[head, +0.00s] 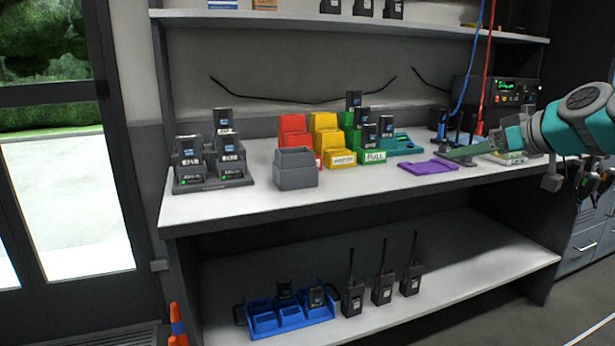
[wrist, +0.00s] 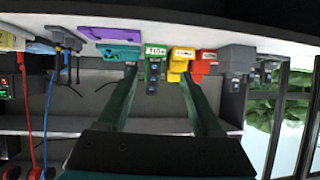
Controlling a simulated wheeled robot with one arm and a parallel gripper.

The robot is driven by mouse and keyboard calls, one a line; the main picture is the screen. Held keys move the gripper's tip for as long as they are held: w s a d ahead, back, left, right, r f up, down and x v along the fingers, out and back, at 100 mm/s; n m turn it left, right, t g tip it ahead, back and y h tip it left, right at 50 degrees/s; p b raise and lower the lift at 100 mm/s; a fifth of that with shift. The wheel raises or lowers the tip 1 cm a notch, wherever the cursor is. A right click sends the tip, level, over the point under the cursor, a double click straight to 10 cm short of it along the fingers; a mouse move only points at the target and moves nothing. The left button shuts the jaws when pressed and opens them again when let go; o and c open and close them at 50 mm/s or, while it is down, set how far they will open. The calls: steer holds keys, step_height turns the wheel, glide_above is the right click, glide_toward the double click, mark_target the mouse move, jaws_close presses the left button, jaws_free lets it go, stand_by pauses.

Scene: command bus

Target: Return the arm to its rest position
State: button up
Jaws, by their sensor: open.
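My arm, teal and grey, reaches in from the right edge in the head view. My gripper (head: 462,153) points left above the right part of the workbench (head: 235,207), near a flat purple tray (head: 428,167). In the wrist view, which is upside down, the two long green fingers of my gripper (wrist: 158,72) stand wide apart. Nothing is held between them. The green battery box (wrist: 153,70) and yellow bins (wrist: 181,62) show beyond the gap. In the head view I cannot see both fingers clearly.
A grey charger with batteries (head: 213,183) and an empty grey bin (head: 295,170) stand at the bench's left. Red bins (head: 293,135) stand behind. Blue and red cables (head: 483,75) hang near my gripper. The lower shelf holds a blue tray (head: 290,318) and several radios (head: 382,285).

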steer(key=s+a+f+g, duration=0.3)
steer(key=s+a+f, duration=0.35)
steer(key=a, duration=0.35)
steer(key=s+a+f+g, duration=0.4)
steer(key=s+a+f, duration=0.25)
steer(key=a, duration=0.35)
steer(key=s+d+f+m+g+h, duration=0.1)
steer(key=s+f+m+g+h, duration=0.1)
steer(key=s+f, duration=0.8)
steer(key=s+d+f+m+g+h, duration=0.2)
steer(key=s+f, duration=0.8)
steer(key=s, duration=0.7)
steer(key=shift+s+f+m+g+h+p, duration=0.15)
steer(key=shift+m+g+h+p, duration=0.25)
steer(key=shift+g+h, duration=0.55)
